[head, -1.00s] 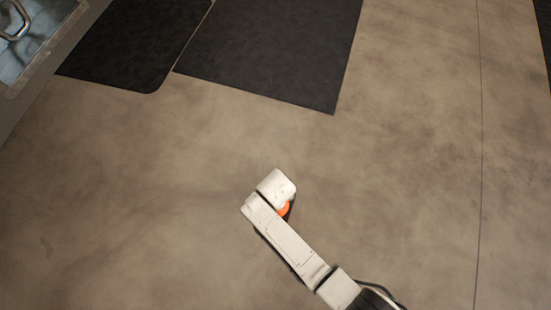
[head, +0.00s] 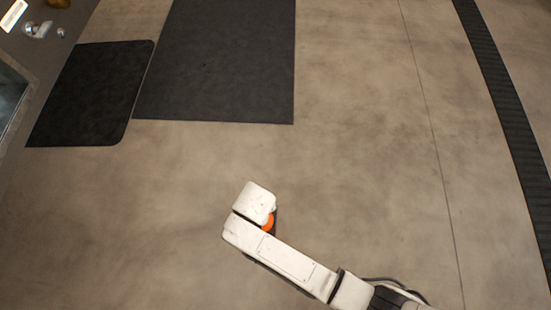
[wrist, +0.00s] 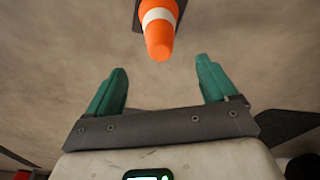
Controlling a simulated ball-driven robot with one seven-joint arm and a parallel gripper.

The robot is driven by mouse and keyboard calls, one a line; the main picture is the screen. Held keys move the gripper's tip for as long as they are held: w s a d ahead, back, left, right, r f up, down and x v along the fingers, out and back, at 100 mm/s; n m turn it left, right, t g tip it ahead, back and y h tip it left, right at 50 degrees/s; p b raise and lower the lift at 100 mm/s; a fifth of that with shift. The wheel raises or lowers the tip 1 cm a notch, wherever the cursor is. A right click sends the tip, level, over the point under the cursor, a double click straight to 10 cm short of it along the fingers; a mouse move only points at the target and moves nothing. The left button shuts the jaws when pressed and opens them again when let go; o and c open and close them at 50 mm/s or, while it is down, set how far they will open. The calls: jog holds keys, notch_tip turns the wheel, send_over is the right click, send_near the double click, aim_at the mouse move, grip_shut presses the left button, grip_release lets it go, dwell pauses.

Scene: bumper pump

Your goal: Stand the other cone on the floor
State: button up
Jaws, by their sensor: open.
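An orange cone with a white band (wrist: 159,33) is in the wrist view, just beyond my fingertips and centred between them. Its rounded tip points toward my gripper, and its dark base is partly cut off by the top edge. My gripper (wrist: 161,68) is open, with its two teal fingers apart and nothing between them. In the head view, my arm hides most of the cone; only an orange patch (head: 268,224) shows beside the end link. No second cone is in view.
Two dark floor mats (head: 215,65) (head: 92,95) lie at the upper left. A grey unit with metal fittings (head: 38,29) is at the left edge. A black ribbed strip (head: 508,90) runs down the right. The floor between is clear.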

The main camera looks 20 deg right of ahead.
jog(key=shift+d, duration=0.1)
jog(key=s+d+r+m, duration=0.1)
jog(key=d+r, duration=0.2)
jog(key=d, duration=0.4)
jog(key=s+d+r, duration=0.1)
jog(key=d+r, duration=0.2)
jog(key=d, duration=0.4)
jog(key=s+d+r, duration=1)
jog(key=d, duration=0.2)
jog(key=shift+s+d+r, duration=0.15)
jog(key=shift+s+r, duration=0.1)
jog(key=shift+r, duration=0.1)
